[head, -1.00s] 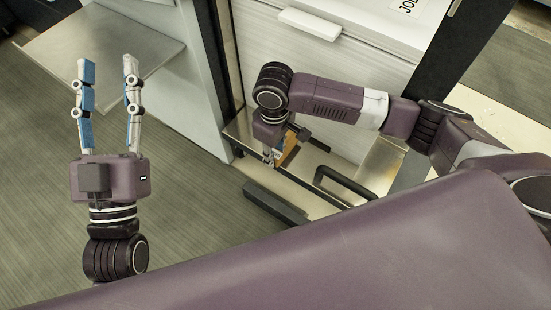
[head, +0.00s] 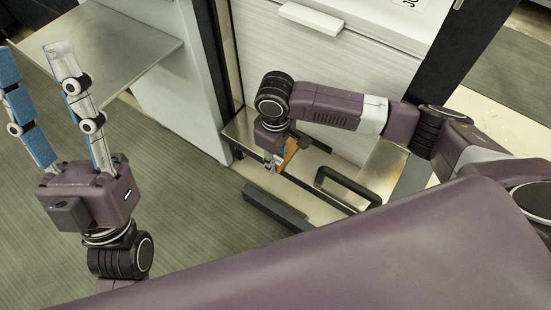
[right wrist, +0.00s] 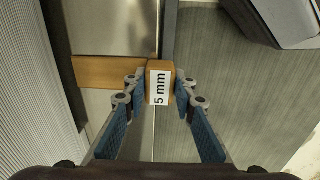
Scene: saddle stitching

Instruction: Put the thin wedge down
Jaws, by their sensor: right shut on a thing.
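The thin wedge is a wooden block with a white "5 mm" label (right wrist: 160,88) in the right wrist view. My right gripper (right wrist: 160,90) is shut on it, with a blue-padded finger on each side. A flat wooden piece (right wrist: 108,72) shows just left of the block; I cannot tell whether it is part of it. In the head view my right gripper (head: 271,165) points down over the metal ledge, with a bit of wood (head: 290,152) beside it. My left gripper (head: 32,50) is open and empty at the far left.
A metal ledge (head: 238,130) runs along the foot of the white slatted panel (head: 300,75). A black handle (head: 350,183) and a dark grey bar (head: 275,208) lie close to the right gripper. A grey shelf (head: 120,45) stands at the upper left.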

